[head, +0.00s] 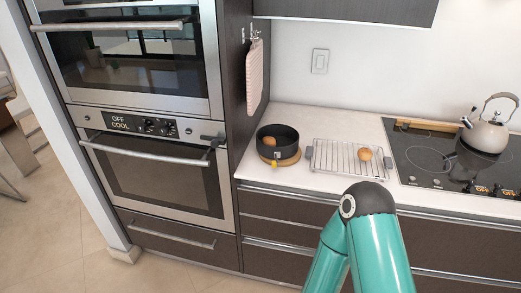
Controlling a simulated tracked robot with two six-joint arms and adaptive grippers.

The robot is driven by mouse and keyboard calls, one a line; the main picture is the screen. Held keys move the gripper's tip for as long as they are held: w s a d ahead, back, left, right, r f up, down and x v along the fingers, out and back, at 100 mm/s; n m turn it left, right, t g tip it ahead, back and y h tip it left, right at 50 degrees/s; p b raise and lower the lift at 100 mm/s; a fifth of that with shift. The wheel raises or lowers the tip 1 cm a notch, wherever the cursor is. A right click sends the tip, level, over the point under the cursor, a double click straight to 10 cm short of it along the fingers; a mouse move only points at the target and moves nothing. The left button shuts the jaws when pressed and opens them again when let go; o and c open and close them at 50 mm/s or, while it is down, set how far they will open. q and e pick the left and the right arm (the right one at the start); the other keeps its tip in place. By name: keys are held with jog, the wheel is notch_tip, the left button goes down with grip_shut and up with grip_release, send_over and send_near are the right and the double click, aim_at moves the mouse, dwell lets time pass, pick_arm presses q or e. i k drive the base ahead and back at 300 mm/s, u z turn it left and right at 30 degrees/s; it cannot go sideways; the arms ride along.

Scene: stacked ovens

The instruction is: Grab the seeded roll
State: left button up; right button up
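A small round brown roll (364,154) lies on a wire rack (328,158) on the white counter. Another small brown roll (269,141) is in a round black pan (285,135) to the left of the rack. Both are too small here to tell whether they have seeds. Neither gripper shows in the head view. Only a bent teal arm of mine with a dark joint shows at the bottom, in front of the drawers; its gripper end is out of sight.
Two stacked ovens stand at left, the upper oven (140,62) and lower oven (160,180), both shut. The pan sits on a round wooden board (280,160). A kettle (487,133) stands on the black cooktop (425,160) at right.

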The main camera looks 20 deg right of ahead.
aim_at(269, 141)
jog(key=z, duration=0.15)
jog(key=i, duration=0.9)
jog(key=u, duration=0.05)
